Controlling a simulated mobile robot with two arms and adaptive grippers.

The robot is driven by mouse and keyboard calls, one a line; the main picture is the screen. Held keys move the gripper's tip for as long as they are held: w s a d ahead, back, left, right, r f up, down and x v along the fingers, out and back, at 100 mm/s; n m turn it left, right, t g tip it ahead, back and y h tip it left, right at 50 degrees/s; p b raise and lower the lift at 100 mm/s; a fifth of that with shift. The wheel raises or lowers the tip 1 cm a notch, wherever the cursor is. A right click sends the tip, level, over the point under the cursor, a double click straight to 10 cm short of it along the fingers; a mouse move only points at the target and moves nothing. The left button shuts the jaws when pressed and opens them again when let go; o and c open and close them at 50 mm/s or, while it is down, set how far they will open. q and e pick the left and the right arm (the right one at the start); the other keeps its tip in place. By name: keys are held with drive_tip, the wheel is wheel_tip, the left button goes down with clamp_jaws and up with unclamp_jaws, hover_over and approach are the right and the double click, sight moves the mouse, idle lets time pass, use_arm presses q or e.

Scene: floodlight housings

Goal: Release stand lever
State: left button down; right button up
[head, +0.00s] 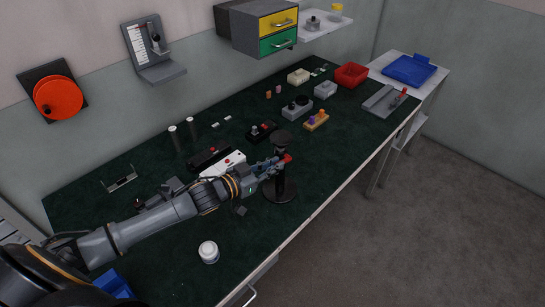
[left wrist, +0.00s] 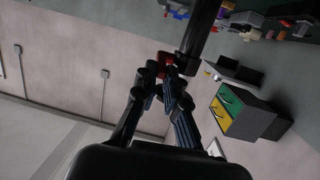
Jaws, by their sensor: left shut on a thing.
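The black stand (head: 281,193) has a round base on the dark green bench top and a disc-shaped head, and it stands upright near the front edge. Its red lever (head: 287,158) sits on the side of the column, partly hidden by my gripper. My left gripper (head: 277,163) reaches in from the left and is shut on the lever. In the left wrist view, the fingers (left wrist: 163,72) close at the red lever (left wrist: 163,57) beside the dark column (left wrist: 198,30). My right gripper is not in view.
A white jar (head: 208,252) stands in front of my left arm. A white box (head: 222,164) and dark devices lie behind it. A red bin (head: 351,75) and a blue tray (head: 409,70) are at the far right. Some bench top around the stand's base is clear.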

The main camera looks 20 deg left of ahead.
use_arm(q)
drive_tip(key=shift+w+d+r+g+y+p, duration=0.15)
drive_tip(key=shift+w+r+g+y+p, duration=0.15)
drive_tip(key=shift+r+g+y+p, duration=0.55)
drive_tip(key=shift+w+d+r+g+y+p, duration=0.15)
drive_tip(key=shift+w+r+g+p, duration=0.2)
drive_tip(key=shift+g+p, duration=0.85)
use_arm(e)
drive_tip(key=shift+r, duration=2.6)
use_arm(q)
drive_tip(key=shift+s+r+g, duration=0.1)
drive_tip(key=shift+g, duration=0.25)
drive_tip(key=c, duration=1.4)
unclamp_jaws()
drive_tip(key=v, duration=1.1)
drive_tip(key=shift+s+r, duration=0.25)
drive_tip(key=shift+s, duration=0.1)
